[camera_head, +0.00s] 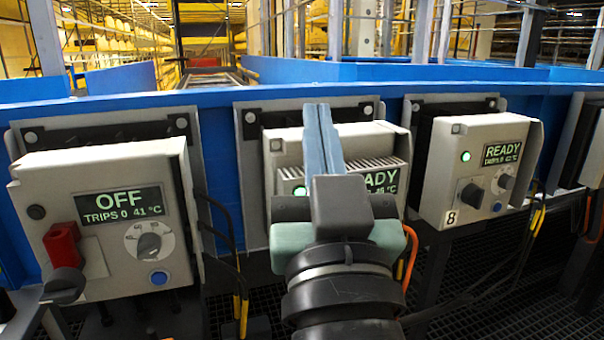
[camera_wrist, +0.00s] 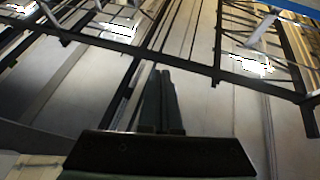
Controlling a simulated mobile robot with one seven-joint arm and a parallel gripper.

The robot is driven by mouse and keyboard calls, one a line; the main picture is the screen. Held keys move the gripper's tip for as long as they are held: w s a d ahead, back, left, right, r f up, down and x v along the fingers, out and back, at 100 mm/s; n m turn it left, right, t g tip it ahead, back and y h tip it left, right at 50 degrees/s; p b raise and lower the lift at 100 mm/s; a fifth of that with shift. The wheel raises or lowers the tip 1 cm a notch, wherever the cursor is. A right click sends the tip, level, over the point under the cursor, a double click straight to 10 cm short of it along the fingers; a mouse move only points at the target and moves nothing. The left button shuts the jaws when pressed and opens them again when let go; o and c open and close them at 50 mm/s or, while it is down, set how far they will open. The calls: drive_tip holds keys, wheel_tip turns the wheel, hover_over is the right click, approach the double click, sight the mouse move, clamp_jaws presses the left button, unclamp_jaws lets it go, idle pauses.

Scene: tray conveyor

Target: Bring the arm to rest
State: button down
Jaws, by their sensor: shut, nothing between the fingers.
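My gripper (camera_head: 322,140) is in the middle of the head view, at the end of my arm. Its fingers are together and empty, and they point up and away in front of the middle control box (camera_head: 291,150). In the wrist view the shut fingers (camera_wrist: 160,95) point at a blurred background of ceiling, beams and bright lamps. The gripper hides much of the middle box, whose screen partly shows READY. I cannot tell whether the gripper touches the box.
A left box (camera_head: 100,230) shows OFF, with a red lever (camera_head: 62,245) and a dial. A right box (camera_head: 478,168) shows READY with a green lamp. They hang on a blue rail (camera_head: 215,95). Cables (camera_head: 237,270) hang between the boxes above dark floor grating.

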drive_tip(key=s+a+r+t+h, duration=0.2)
drive_tip(key=s+r+t, duration=0.2)
drive_tip(key=s+r, duration=0.65)
drive_tip(key=w+r+p, duration=0.3)
drive_tip(key=r+p, duration=3.4)
drive_tip(key=p, duration=0.1)
drive_tip(key=shift+d+r+m, duration=0.2)
drive_tip(key=shift+r+m, duration=0.1)
drive_tip(key=shift+r, duration=0.1)
drive_tip(key=shift+f, duration=0.1)
